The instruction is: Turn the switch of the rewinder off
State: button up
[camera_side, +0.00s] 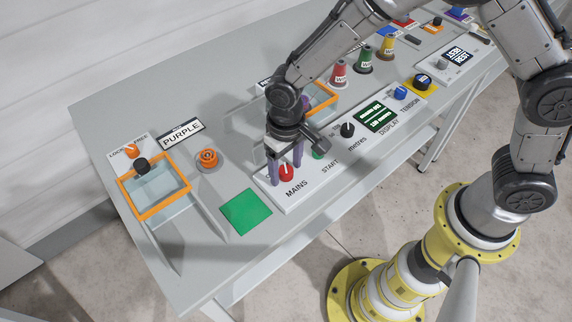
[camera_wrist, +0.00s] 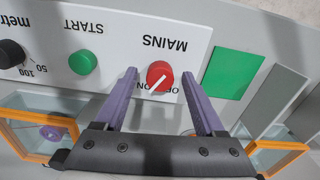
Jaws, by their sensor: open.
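The red MAINS knob (camera_side: 287,172) is on the white control panel (camera_side: 330,171). In the wrist view the knob (camera_wrist: 160,73) has a white pointer line slanting to the lower left. Small lettering by the knob is partly covered, so I cannot read the setting for sure. My gripper (camera_side: 285,175) points down at the knob. In the wrist view the open purple fingers of my gripper (camera_wrist: 159,74) stand on either side of the knob, with a gap to each side.
A green START button (camera_wrist: 82,62) and a black metres knob (camera_side: 347,130) sit along the same panel. A green square (camera_side: 246,211) lies beside the panel.

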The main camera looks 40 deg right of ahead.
grip_shut()
jog(key=shift+n, duration=0.3)
jog(key=n, duration=1.1)
jog(key=shift+r, duration=0.1)
dwell(0.4)
jog(key=shift+n, duration=0.3)
grip_release()
